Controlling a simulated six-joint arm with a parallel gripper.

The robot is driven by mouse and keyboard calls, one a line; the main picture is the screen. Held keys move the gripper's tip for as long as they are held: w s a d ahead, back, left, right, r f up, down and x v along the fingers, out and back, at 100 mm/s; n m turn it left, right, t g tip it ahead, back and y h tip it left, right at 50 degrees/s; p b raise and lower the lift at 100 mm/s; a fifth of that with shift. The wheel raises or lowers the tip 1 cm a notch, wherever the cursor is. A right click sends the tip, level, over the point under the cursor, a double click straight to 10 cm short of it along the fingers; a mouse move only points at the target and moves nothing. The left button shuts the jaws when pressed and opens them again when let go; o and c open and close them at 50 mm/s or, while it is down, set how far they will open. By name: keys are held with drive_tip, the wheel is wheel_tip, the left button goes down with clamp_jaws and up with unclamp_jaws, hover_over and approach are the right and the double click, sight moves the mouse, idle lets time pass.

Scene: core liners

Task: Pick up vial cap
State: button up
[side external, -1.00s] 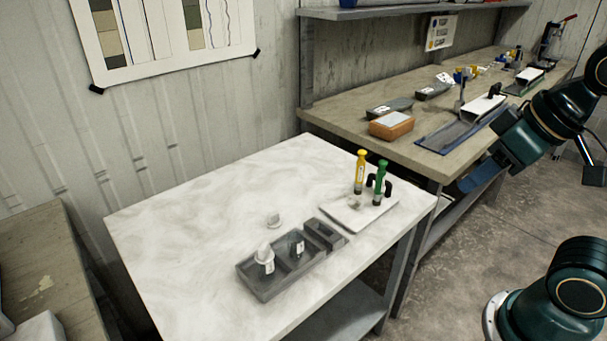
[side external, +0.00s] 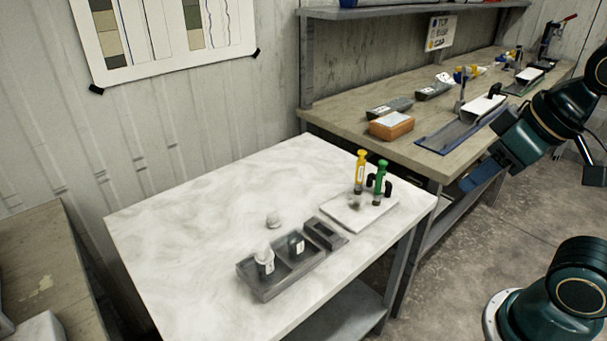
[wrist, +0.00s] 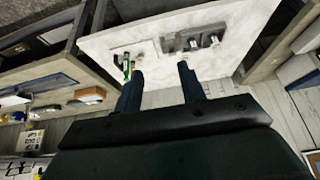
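A vial with a white top (side external: 265,260) stands in the rack's left compartment. A dark vial with a white label (side external: 296,244) stands in the middle one. My gripper (side external: 474,180) is off to the right, well away from the cap. In the wrist view my gripper (wrist: 158,78) has its two fingers apart with nothing between them. I cannot make out the cap clearly there.
A white tray (side external: 345,217) at the table's right holds a yellow-topped tool (side external: 360,172) and a green-topped tool (side external: 379,182), both upright. A workbench (side external: 420,150) with an orange box (side external: 391,126) and other items stands behind. The table's left half is clear.

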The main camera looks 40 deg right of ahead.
drive_tip(key=shift+w+r, duration=0.1)
drive_tip(key=w+a+r+n+g+y, duration=0.15)
drive_tip(key=w+n, duration=0.35)
drive_tip(key=w, duration=0.7)
drive_tip(key=w+a+n+g+h, duration=0.15)
drive_tip(key=w+n, duration=0.25)
drive_tip(key=w, duration=0.8)
drive_tip(key=w+a+f+n+g+y, duration=0.1)
drive_tip(key=w+a+f+n, duration=0.3)
drive_tip(key=w+f+n, duration=0.5)
drive_tip(key=w+f+g, duration=0.1)
drive_tip(key=w+f, duration=0.7)
drive_tip(key=f, duration=0.1)
drive_tip(key=shift+w+f+g, duration=0.25)
drive_tip(key=shift+w+g, duration=0.05)
drive_tip(key=shift+w, duration=0.1)
hover_over(273, 214)
drive_tip(key=shift+w+d+f, duration=0.1)
drive_tip(key=shift+d+f, duration=0.05)
drive_tip(key=shift+f, duration=2)
drive_tip(key=shift+d+f, duration=0.15)
drive_tip(key=shift+f, duration=1.95)
drive_tip(key=shift+f, duration=0.1)
